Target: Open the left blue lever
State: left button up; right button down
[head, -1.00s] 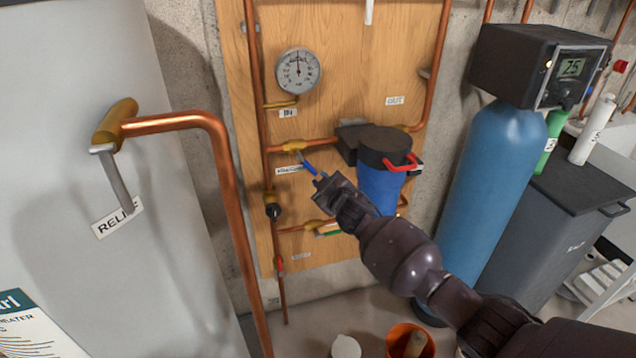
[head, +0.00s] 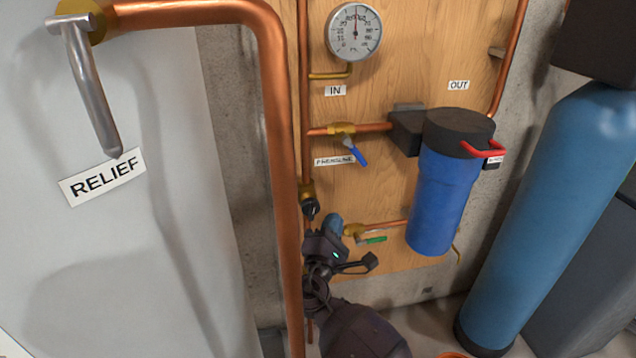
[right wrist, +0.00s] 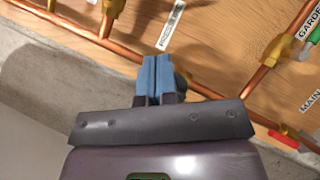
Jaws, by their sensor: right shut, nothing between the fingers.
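The blue lever (head: 356,152) hangs diagonally down and right from a brass valve on the copper pipe feeding the blue filter housing. Only one blue lever shows in the head view. My right gripper (head: 334,226) is below and left of it, clearly apart from it, near the lower pipe and black fitting. Its blue fingertips are together in the right wrist view (right wrist: 157,80), with nothing held. The blue lever does not show in the right wrist view. My left gripper is not in view.
A green lever (head: 374,240) sits on the lower pipe, just right of my right gripper. The blue filter housing (head: 444,200) with a red handle stands to the right. A thick copper pipe (head: 280,180) and the grey tank (head: 140,240) with the RELIEF lever are at left.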

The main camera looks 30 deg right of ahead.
aim_at(356, 152)
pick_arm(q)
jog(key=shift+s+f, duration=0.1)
pick_arm(e)
jog(key=w+d+r, duration=0.5)
jog(key=w+d, duration=0.1)
jog(key=d, duration=0.3)
jog(key=shift+w+d+r, duration=0.35)
